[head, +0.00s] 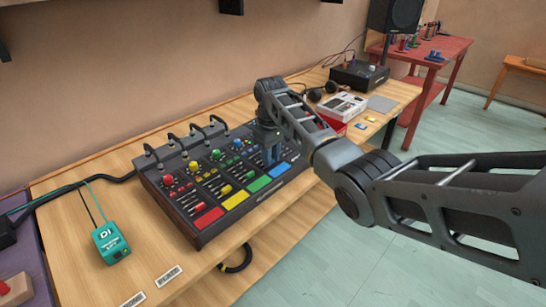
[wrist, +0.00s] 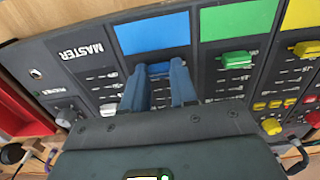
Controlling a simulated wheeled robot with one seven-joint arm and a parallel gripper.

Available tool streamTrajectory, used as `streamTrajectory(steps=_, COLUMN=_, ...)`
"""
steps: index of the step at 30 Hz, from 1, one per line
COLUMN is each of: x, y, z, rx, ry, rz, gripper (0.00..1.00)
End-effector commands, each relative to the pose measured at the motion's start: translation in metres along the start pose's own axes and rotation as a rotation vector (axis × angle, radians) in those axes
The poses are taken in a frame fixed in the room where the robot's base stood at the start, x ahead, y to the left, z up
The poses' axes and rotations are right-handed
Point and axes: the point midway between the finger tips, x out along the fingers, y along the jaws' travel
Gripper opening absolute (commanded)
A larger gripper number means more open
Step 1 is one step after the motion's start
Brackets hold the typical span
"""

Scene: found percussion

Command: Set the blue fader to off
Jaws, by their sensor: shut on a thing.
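The mixer (head: 213,236) lies on the wooden table, with red, yellow, green and blue pads along its front edge. In the wrist view the blue pad (wrist: 152,33) heads the blue channel, beside the MASTER strip. The blue fader (wrist: 158,70) shows between my gripper's (wrist: 160,80) two blue fingers, at the end of its slot near the blue pad. My gripper is shut on it; the fingers hide part of the cap and slot. In the head view my gripper (head: 272,155) is low over the blue channel and the fader is hidden. Scale labels there are unreadable.
The green fader (wrist: 235,58) and yellow fader (wrist: 306,50) stand in neighbouring channels, close to my gripper. Coloured knobs and cable plugs line the mixer's back. A teal DI box (head: 111,243) sits left on the table (head: 190,270). A red tray (head: 332,125) is just beyond the mixer.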

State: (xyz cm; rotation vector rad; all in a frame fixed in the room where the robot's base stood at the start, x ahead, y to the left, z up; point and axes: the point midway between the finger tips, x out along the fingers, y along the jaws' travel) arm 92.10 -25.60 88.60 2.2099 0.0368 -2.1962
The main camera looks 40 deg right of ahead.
Motion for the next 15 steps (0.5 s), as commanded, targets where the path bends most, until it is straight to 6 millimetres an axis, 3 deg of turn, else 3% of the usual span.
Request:
streamTrajectory(steps=7, x=0.0013, y=0.0011, z=0.0043, rx=0.003, ry=-0.015, rz=-0.003, gripper=0.00)
streamTrajectory(steps=8, x=0.0014, y=0.0011, z=0.0044, rx=0.003, ry=-0.015, rz=-0.003, gripper=0.30)
streamTrajectory(steps=15, x=0.0011, y=0.0006, z=0.0032, rx=0.002, ry=-0.011, rz=-0.002, gripper=0.53)
